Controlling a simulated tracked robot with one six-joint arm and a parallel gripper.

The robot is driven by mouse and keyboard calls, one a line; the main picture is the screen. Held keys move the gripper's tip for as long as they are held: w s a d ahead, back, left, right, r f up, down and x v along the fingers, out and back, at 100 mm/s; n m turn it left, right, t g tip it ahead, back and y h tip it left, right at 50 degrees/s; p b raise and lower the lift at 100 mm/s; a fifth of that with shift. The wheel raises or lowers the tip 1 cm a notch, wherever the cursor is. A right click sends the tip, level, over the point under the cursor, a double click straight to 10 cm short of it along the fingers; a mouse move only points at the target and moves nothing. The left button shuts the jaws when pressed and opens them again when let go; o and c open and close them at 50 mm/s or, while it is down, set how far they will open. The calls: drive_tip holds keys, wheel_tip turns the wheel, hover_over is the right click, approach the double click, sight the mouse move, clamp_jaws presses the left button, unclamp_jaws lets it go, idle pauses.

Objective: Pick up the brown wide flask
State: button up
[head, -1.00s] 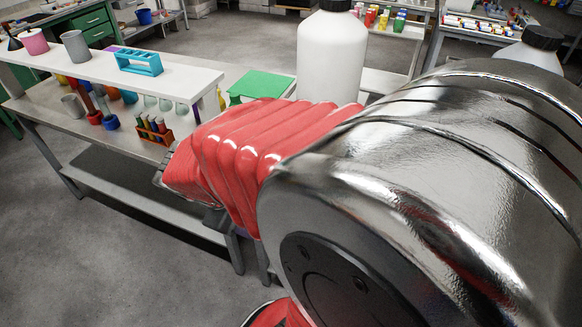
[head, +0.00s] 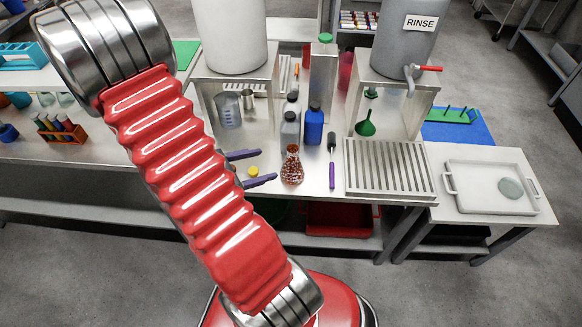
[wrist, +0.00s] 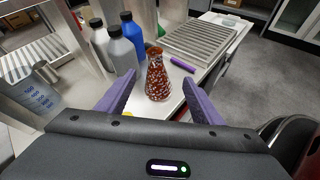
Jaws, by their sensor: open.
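The brown wide flask (head: 292,167), speckled and conical with a narrow neck, stands upright near the front edge of the steel table. It also shows in the wrist view (wrist: 157,77), ahead of and between my two purple fingers. My gripper (head: 262,167) is open and empty, just left of the flask in the head view, with its fingers pointing towards it. In the wrist view my gripper (wrist: 160,97) has one finger on each side of the flask's outline. I cannot tell whether either finger touches it.
A blue bottle (head: 313,126) and a grey bottle (head: 290,130) stand behind the flask. A purple-handled tool (head: 332,174) lies to its right, beside a slatted drain rack (head: 385,168). A small yellow item (head: 253,170) lies near my fingers. A beaker (head: 228,110) stands further left.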

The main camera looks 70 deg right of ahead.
sight(288, 162)
drive_tip(key=d+f+n, duration=0.1)
drive_tip(key=s+d+f+n, duration=0.1)
drive_tip(key=f, duration=0.1)
drive_tip(key=d+f+n+h, duration=0.1)
drive_tip(key=shift+s+f, duration=0.3)
drive_tip(key=shift+s, duration=0.1)
drive_tip(key=shift+s, duration=0.1)
drive_tip(key=x, duration=0.7)
drive_tip(key=shift+s+d+f, duration=0.1)
drive_tip(key=shift+d+f, duration=0.05)
drive_tip(key=shift+d, duration=0.1)
drive_tip(key=shift+s+d+f, duration=0.15)
drive_tip(key=shift+d, duration=0.2)
drive_tip(key=shift+x, duration=2.6)
drive_tip(key=shift+f, duration=0.15)
